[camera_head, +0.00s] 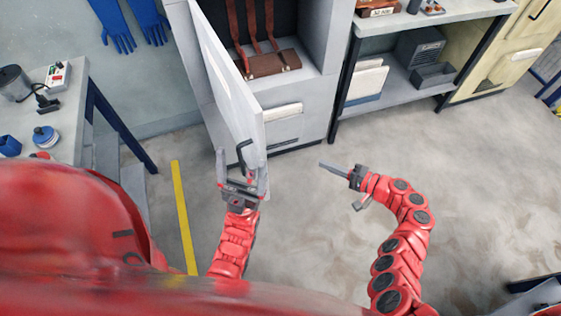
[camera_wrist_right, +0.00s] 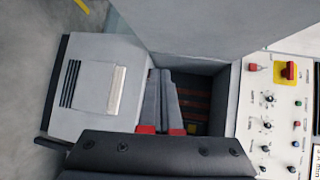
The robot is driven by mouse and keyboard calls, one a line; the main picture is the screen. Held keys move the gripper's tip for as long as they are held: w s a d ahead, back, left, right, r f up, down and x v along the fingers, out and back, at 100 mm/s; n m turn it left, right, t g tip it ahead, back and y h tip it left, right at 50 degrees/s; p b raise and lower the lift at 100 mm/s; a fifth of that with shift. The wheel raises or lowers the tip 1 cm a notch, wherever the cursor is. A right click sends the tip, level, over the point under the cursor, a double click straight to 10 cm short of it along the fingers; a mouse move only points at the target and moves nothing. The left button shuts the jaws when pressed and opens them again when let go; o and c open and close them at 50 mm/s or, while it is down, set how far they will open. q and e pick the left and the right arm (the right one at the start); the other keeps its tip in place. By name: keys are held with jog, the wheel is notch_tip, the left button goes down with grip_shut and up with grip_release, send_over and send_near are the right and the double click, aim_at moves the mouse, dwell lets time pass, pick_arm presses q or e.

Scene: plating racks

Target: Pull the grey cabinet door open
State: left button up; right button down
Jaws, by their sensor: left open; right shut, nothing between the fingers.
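The grey cabinet door (camera_head: 228,85) stands swung open in the head view, its free edge out toward me. A dark bar handle (camera_head: 243,154) shows near its lower end. My left gripper (camera_head: 241,168) is open at the handle, one finger on each side; whether it touches cannot be told. The grey cabinet (camera_head: 318,70) shows brown straps and a brown case (camera_head: 272,63) inside. My right gripper (camera_head: 328,165) is shut and empty, over the floor right of the door. Its fingers (camera_wrist_right: 164,88) also show in the right wrist view, with the cabinet front (camera_wrist_right: 85,110) behind.
A workbench with a shelf (camera_head: 400,88) stands right of the cabinet. A table (camera_head: 65,105) with small items is at left. Blue gloves (camera_head: 118,30) hang on the wall. A yellow line (camera_head: 183,215) marks the floor. Floor in front of the cabinet is clear.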

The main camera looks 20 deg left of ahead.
jog(key=s+r+n+g+y, duration=0.3)
jog(key=s+r+g, duration=0.1)
jog(key=r, duration=0.3)
jog(key=s+a+p, duration=0.2)
jog(key=a+p, duration=0.3)
jog(key=a, duration=0.8)
jog(key=shift+s+a+f, duration=0.2)
jog(key=shift+s+a, duration=0.15)
jog(key=shift+a, duration=0.05)
